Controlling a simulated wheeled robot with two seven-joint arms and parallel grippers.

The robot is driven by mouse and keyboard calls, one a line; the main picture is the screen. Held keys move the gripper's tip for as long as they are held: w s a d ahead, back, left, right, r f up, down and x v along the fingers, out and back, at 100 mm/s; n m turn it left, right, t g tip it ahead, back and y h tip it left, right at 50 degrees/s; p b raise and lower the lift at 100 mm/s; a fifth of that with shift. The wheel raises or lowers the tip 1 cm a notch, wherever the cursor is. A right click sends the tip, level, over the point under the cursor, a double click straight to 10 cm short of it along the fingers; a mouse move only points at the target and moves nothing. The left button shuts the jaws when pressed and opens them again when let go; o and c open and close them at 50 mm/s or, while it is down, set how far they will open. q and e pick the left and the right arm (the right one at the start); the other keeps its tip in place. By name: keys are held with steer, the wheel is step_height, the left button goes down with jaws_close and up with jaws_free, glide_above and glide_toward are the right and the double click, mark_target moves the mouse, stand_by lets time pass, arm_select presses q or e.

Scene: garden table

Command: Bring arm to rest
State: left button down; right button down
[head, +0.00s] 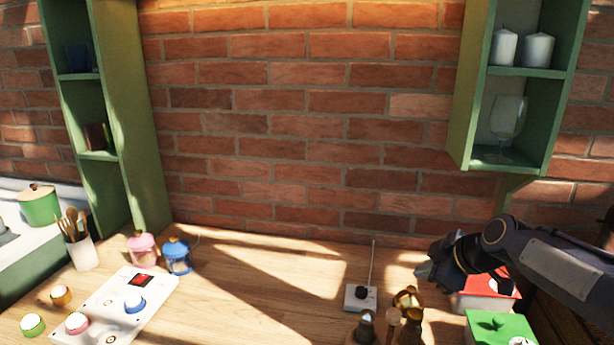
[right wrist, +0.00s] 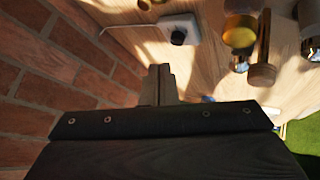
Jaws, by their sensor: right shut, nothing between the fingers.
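My right arm (head: 560,262) comes in from the right in the head view. Its dark gripper (head: 424,272) hangs above the right part of the wooden table (head: 235,300), near the brick wall. In the right wrist view the gripper's fingers (right wrist: 162,82) are together with nothing between them. The gripper is apart from the white box with a black knob (head: 361,297), which stands to its left. My left gripper is not in view.
Several bottles (head: 408,300) stand below the gripper. A green shelf (head: 520,72) hangs above. A white panel (head: 112,305) and two lanterns (head: 178,257) are at left. The table's middle is clear.

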steer(key=s+a+f+m, duration=0.1)
steer(key=s+m, duration=0.3)
steer(key=s, duration=0.6)
steer(key=s+a+f+m+g+p, duration=0.1)
steer(key=s+a+f+m, duration=0.1)
steer(key=s+m, duration=0.3)
steer(key=s+a+f+m+p, duration=0.1)
steer(key=s+a+m, duration=0.3)
steer(key=s, duration=1)
steer(key=shift+s+f+m+g, duration=0.2)
steer(key=shift+s+m+g, duration=0.1)
steer(key=shift+s+g, duration=0.1)
